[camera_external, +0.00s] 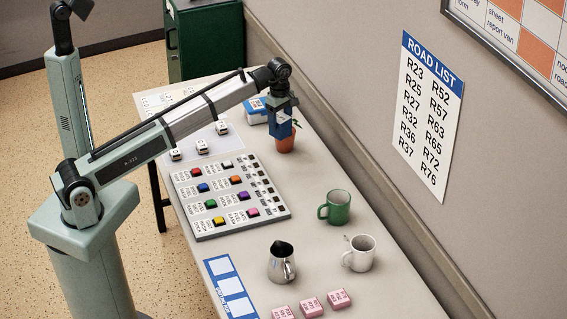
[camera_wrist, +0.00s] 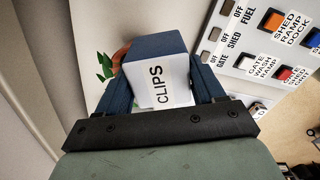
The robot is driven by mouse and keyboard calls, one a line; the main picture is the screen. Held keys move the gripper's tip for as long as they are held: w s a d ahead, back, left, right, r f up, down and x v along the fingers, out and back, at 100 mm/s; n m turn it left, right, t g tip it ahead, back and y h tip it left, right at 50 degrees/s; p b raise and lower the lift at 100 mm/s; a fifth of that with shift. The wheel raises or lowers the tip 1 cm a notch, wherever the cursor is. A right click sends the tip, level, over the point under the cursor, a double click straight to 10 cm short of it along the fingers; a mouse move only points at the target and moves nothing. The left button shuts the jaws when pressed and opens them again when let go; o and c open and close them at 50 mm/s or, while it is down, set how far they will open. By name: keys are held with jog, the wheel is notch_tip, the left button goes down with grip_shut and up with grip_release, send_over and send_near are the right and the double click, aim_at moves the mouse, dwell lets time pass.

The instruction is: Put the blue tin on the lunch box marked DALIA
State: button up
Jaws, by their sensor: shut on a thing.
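My gripper (camera_external: 282,104) is shut on a blue tin (camera_external: 280,128) with a white label, held above the far part of the table. In the wrist view the blue tin (camera_wrist: 157,46) sits between the two fingers, and its white face reads CLIPS. An orange plant pot (camera_external: 285,145) stands just below and behind the tin, partly hidden by it. Its green leaves also show beside the tin in the wrist view. I cannot read the name DALIA anywhere. A blue and white box (camera_external: 255,113) lies left of the gripper; its lettering is too small to read.
A button panel (camera_external: 270,211) fills the middle of the table. A green mug (camera_external: 337,207), a white mug (camera_external: 361,254), a metal jug (camera_external: 281,265) and pink blocks (camera_external: 312,306) are nearer. The wall runs along the right.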

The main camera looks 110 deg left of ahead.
jog(key=s+a+r+m, duration=0.2)
jog(key=s+a+r, duration=0.1)
jog(key=s+a, duration=0.65)
jog(key=s+a+r+m, duration=0.3)
jog(key=s+a, duration=0.4)
jog(key=a, duration=0.6)
jog(key=shift+d+f, duration=0.2)
jog(key=shift+f, duration=4.7)
jog(key=shift+f, duration=0.1)
jog(key=o, duration=1.1)
jog(key=shift+o, duration=0.2)
